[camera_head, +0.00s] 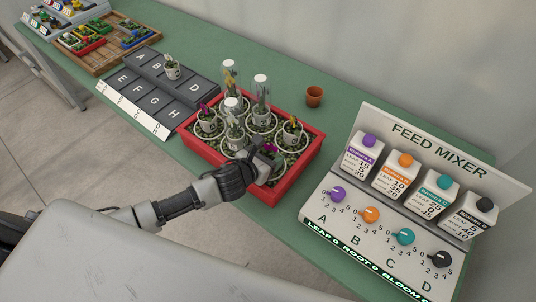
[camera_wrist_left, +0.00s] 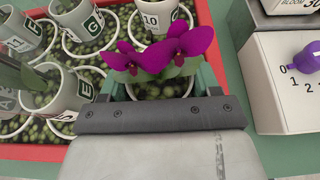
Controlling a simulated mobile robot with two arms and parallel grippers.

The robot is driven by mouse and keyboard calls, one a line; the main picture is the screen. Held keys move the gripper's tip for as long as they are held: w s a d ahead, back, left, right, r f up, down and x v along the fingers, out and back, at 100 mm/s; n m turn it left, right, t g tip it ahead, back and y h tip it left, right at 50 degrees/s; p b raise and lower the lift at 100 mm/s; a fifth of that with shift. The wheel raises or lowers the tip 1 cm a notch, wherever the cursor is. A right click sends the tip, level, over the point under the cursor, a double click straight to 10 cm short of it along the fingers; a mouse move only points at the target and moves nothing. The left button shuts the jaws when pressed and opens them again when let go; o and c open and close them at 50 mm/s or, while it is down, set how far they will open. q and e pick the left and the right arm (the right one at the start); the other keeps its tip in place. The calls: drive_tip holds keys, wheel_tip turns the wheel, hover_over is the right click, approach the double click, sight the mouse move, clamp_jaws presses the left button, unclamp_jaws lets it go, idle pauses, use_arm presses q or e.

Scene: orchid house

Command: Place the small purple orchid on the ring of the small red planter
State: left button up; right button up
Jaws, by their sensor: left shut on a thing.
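The small purple orchid (camera_head: 272,150) is at the front right corner of the red planter (camera_head: 298,167). In the left wrist view its purple flowers (camera_wrist_left: 162,52) stand over green leaves, between the fingers. My left gripper (camera_head: 265,163) reaches in from the left, low over that corner, and is shut on the orchid's pot. The gripper body hides most of the pot in the left wrist view (camera_wrist_left: 158,90). I cannot tell whether the pot touches the ring under it. The planter holds green pellets and several white rings. My right gripper is out of view.
Several potted orchids, including a yellow-flowered one (camera_head: 292,131) and tall ones under clear tubes (camera_head: 261,92), stand close by in the planter. The feed mixer (camera_head: 385,200) is right of it. A lettered grey tray (camera_head: 160,85) lies left. An empty terracotta pot (camera_head: 314,96) stands behind.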

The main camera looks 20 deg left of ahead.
use_arm(q)
drive_tip(key=shift+f, duration=0.15)
drive_tip(key=o, duration=1)
